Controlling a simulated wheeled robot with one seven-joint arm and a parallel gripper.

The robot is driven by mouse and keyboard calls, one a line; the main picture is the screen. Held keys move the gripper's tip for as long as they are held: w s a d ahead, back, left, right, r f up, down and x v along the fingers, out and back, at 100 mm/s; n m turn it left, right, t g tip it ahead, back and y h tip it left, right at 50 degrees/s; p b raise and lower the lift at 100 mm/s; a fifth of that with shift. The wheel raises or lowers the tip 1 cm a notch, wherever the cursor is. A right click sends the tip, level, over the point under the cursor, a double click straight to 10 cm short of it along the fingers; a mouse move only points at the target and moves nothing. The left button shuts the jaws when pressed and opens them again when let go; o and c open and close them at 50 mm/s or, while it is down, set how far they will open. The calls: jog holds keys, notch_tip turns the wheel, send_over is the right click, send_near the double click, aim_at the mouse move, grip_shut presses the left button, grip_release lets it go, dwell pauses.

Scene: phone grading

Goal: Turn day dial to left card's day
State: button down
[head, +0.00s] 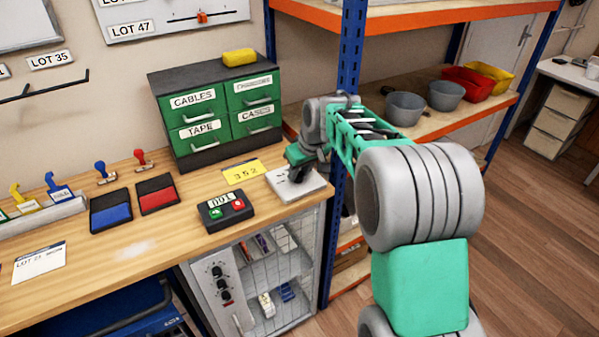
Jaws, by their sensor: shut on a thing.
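My gripper (296,175) points down at a pale flat box (312,186) at the right end of the wooden bench. It is shut on a dark part on top of this box, apparently the day dial; the fingers hide most of it, and its pointer and markings cannot be read. The left card (38,262) is white and lies flat at the bench's front left. Its print looks like a lot number followed by "MON", small and not fully sharp.
A yellow card (242,172) reading "352" and a dark button box (226,210) lie left of the pale box. Green drawers (218,112) stand behind. Red (157,194) and blue (111,213) pads are further left. A blue shelf post (349,60) stands close to my arm.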

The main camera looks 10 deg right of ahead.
jog(key=m+h+b, duration=0.1)
jog(key=m, duration=0.2)
jog(key=shift+a, duration=0.2)
jog(key=shift+a+m+h, duration=0.1)
jog(key=shift+m+h, duration=0.8)
jog(key=shift+m, duration=1.2)
jog(key=c, duration=1.1)
grip_release()
jog(key=shift+o, duration=0.2)
jog(key=v, duration=0.7)
jog(key=shift+r+b, duration=0.35)
jog(key=shift+b, duration=0.1)
